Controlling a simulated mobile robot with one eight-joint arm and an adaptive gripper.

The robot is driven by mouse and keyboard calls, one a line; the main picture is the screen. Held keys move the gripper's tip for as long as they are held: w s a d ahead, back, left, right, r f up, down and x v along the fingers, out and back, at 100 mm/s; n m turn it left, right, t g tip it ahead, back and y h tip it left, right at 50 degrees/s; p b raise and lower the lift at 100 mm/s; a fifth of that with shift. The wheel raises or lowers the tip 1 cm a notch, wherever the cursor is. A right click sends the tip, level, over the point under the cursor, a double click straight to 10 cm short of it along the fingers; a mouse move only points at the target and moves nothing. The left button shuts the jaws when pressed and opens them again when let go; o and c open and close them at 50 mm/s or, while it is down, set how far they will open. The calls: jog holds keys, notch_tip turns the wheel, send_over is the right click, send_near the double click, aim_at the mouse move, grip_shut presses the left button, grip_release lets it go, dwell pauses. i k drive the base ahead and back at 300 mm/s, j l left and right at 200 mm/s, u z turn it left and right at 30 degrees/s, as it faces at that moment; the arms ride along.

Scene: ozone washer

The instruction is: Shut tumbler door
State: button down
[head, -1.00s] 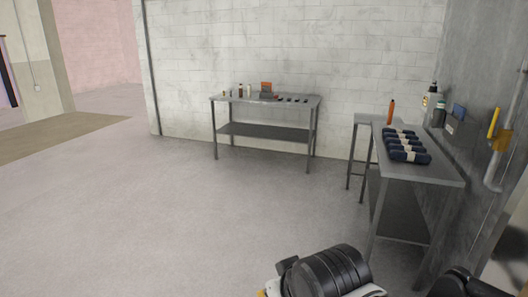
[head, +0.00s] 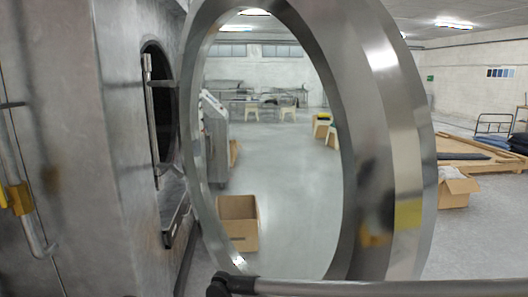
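The tumbler door (head: 410,150) is a large round steel ring with a wide polished rim and a see-through middle. It fills the centre of the head view and stands open, swung out from the grey machine body (head: 75,150) on the left. A dark round opening (head: 164,105) with an upright metal bar (head: 152,120) shows behind the door's left side. My gripper is not clearly in view, so its distance from the door cannot be told.
A grey bar (head: 380,287) with a black end crosses the bottom right; what it belongs to is unclear. A cardboard box (head: 238,222) stands on the floor beyond the ring. Another box (head: 455,188) and a wooden platform (head: 470,148) are at right. Pipework with a yellow part (head: 16,198) runs down the left.

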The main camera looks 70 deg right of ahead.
aim_at(368, 74)
jog(key=z, duration=1.6)
